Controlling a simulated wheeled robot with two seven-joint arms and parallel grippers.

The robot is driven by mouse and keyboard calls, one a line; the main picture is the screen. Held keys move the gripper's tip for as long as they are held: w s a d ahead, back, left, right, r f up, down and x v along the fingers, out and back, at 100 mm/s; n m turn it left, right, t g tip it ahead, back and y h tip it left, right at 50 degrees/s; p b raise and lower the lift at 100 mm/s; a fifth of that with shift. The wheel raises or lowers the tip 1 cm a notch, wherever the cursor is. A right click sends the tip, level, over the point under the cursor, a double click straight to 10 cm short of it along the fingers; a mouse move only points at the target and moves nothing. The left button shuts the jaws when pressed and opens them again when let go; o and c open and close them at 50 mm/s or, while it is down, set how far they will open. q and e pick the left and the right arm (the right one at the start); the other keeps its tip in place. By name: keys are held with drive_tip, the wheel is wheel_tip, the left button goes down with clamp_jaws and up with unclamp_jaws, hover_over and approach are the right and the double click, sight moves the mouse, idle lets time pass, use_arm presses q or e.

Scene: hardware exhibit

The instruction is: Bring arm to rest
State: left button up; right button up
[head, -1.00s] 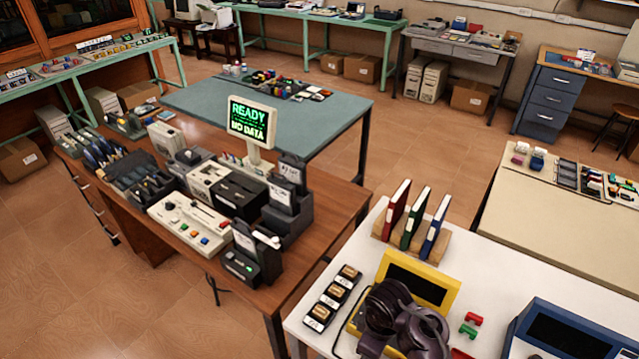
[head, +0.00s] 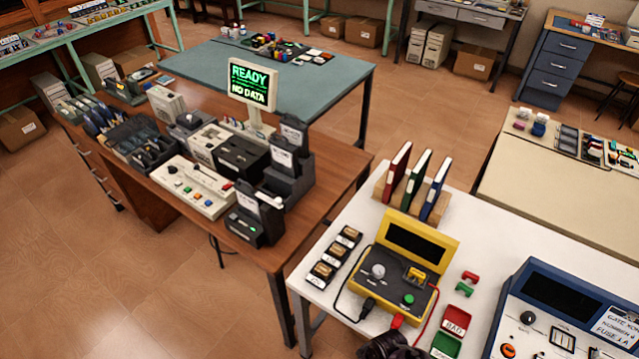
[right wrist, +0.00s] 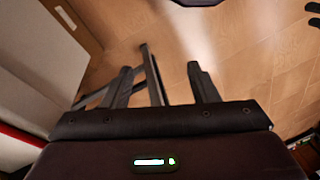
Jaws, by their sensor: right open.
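My right gripper (right wrist: 160,84) shows in the right wrist view with its two dark fingers apart. Nothing is held between them; floor and dark table legs show beyond. In the head view only a dark piece of my own arm (head: 392,346) shows at the bottom edge, in front of the white table (head: 330,262); its fingers are not visible there. My left gripper is in neither view.
A yellow tester (head: 432,240), coloured folders (head: 418,180) and a blue instrument (head: 560,310) stand on the white table. A brown desk (head: 330,190) with a monitor (head: 252,82) and devices stands left of it. Open tiled floor (head: 130,270) lies at lower left.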

drive_tip(key=s+d+f+m+h, duration=0.1)
drive_tip(key=s+d+f, duration=0.35)
drive_tip(key=s, duration=0.25)
drive_tip(key=s+d+f+m+t, duration=0.1)
drive_tip(key=s+d+f+m, duration=0.15)
drive_tip(key=s+f, duration=0.35)
drive_tip(key=s+d+f+m+h, duration=0.1)
drive_tip(key=s+d+f, duration=0.3)
drive_tip(key=s, duration=0.4)
wheel_tip(320, 180, down, 14)
drive_tip(key=d+b, duration=0.1)
drive_tip(key=b, duration=1.2)
drive_tip(key=shift+s+b, duration=0.2)
drive_tip(key=shift+b, duration=0.15)
